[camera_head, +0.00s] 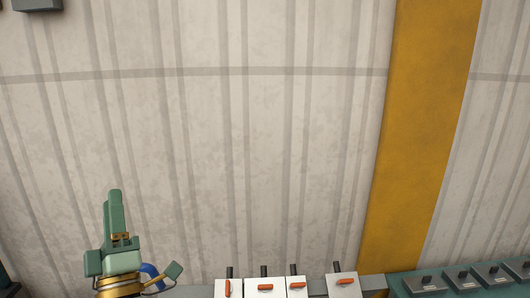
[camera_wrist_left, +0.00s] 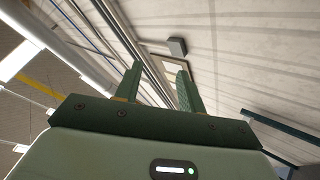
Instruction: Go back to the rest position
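My left gripper (camera_head: 114,205) is green and raised in front of a pale ribbed wall (camera_head: 240,130), at the lower left of the head view, with its fingers pointing up. In the left wrist view the two fingers of the left gripper (camera_wrist_left: 160,85) stand apart with nothing between them. My right gripper is in neither view.
Several white switch boxes (camera_head: 265,288) with orange handles line the bottom edge of the head view. A teal panel (camera_head: 398,284) with grey boxes is at the lower right. A yellow post (camera_head: 425,120) runs up the wall. The wall area above the gripper is clear.

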